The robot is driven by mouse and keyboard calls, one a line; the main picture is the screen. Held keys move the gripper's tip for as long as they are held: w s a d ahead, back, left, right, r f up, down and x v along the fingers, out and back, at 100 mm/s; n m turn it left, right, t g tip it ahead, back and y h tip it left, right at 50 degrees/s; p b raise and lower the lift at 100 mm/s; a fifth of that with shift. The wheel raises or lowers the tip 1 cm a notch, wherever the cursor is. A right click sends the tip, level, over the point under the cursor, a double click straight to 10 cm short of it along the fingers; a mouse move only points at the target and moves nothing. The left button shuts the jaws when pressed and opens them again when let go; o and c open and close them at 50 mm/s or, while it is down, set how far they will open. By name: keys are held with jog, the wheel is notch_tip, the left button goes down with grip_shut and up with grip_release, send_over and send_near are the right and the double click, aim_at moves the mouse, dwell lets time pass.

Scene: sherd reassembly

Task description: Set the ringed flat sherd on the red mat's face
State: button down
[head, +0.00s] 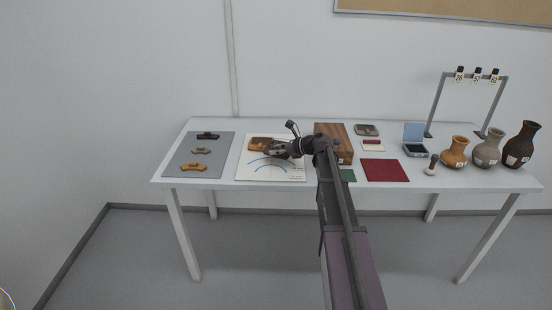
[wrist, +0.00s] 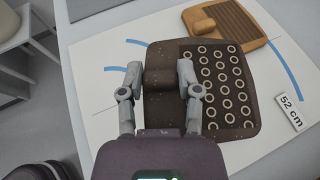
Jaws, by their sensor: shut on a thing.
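The ringed flat sherd (wrist: 220,88) is dark brown with rows of cream rings and a raised grip block at its left. My gripper (wrist: 158,72) is shut on that block, one finger on each side, in the wrist view. The sherd is over the white sheet with blue arcs (wrist: 105,60); whether it touches the sheet is unclear. In the head view my gripper (head: 276,152) is over that sheet, and the arm hides most of the sherd. The red mat (head: 385,170) lies bare on the table, right of my arm.
A striped orange-brown sherd (wrist: 235,38) lies on the sheet just beyond the ringed one. A wooden block (head: 333,138) and a green mat (head: 348,175) stand between the sheet and red mat. A grey mat (head: 180,165) with small sherds is left; vases (head: 486,150) are right.

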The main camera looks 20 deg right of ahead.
aim_at(277, 157)
jog(key=shift+f, duration=0.1)
jog(key=shift+f+b, duration=1.65)
jog(key=shift+b, duration=0.1)
jog(key=shift+f, duration=0.2)
jog(key=shift+c, duration=1.5)
grip_release()
jog(key=shift+r, duration=0.1)
jog(key=shift+r, duration=0.15)
jog(key=shift+s+d+r, duration=0.1)
jog(key=shift+s, duration=0.05)
jog(key=p+v, duration=0.4)
jog(key=v, duration=0.7)
jog(key=shift+s+d+r+p, duration=0.1)
jog(key=shift+s+d+p, duration=0.1)
jog(key=shift+d+p, duration=0.1)
jog(key=shift+a, duration=0.1)
